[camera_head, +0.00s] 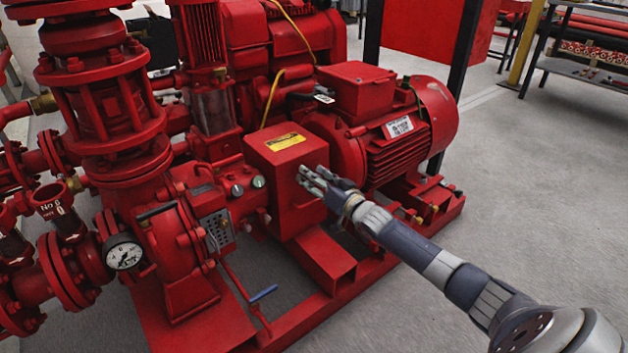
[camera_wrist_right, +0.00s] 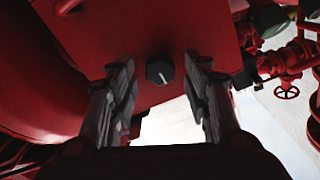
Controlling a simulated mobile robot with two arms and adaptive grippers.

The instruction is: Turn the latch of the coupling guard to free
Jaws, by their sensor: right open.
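The coupling guard (camera_head: 287,148) is a red box with a yellow label between the pump and the motor. Its red face also fills the middle of the right wrist view (camera_wrist_right: 140,35). The latch (camera_wrist_right: 159,72) is a small dark knob with a white pointer line on that face. In the head view the latch is hidden. My left gripper is not in view.
The red motor (camera_head: 390,125) stands right behind my right gripper. A blue-handled lever (camera_head: 263,293) sticks out low in front.

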